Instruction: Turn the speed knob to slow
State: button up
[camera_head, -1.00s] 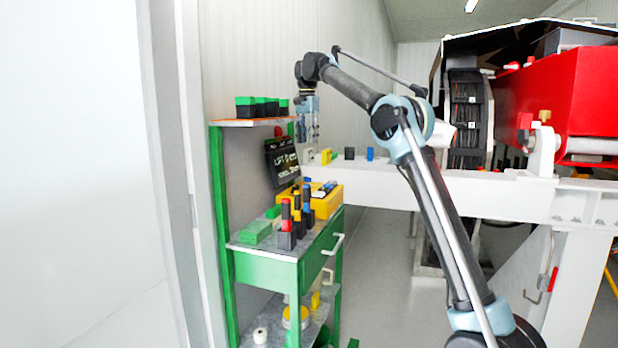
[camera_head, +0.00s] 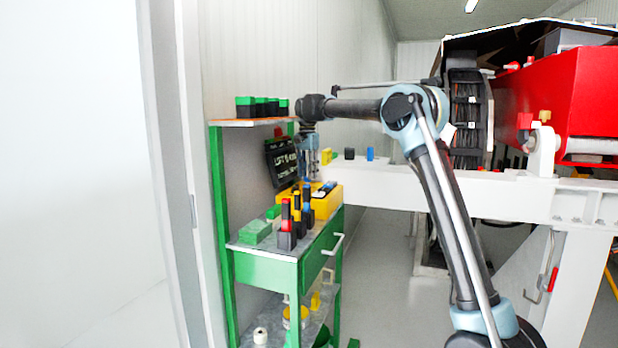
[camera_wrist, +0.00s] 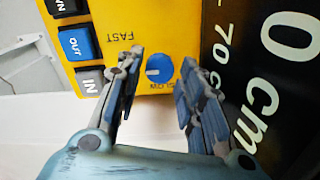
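The blue round speed knob (camera_wrist: 160,72) sits on a yellow control box (camera_wrist: 150,22) in the wrist view, with a white mark on its left side. The word FAST is printed above and left of it, and SLOW just below it, partly covered. My gripper (camera_wrist: 155,82) is open, one finger on each side of the knob, with a gap to each side; I cannot tell how far above the box the fingertips are. In the head view the yellow box (camera_head: 328,203) lies on the green cart's top, with my gripper (camera_head: 310,175) pointing down over it.
Blue and grey IN/OUT buttons (camera_wrist: 78,42) are left of the knob in the wrist view. A black display (camera_wrist: 275,75) with white text is close on the right.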

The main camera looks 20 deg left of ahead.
jog(key=shift+f, duration=0.6)
jog(key=shift+d, duration=0.1)
jog(key=c, duration=0.8)
jog(key=shift+o, duration=0.2)
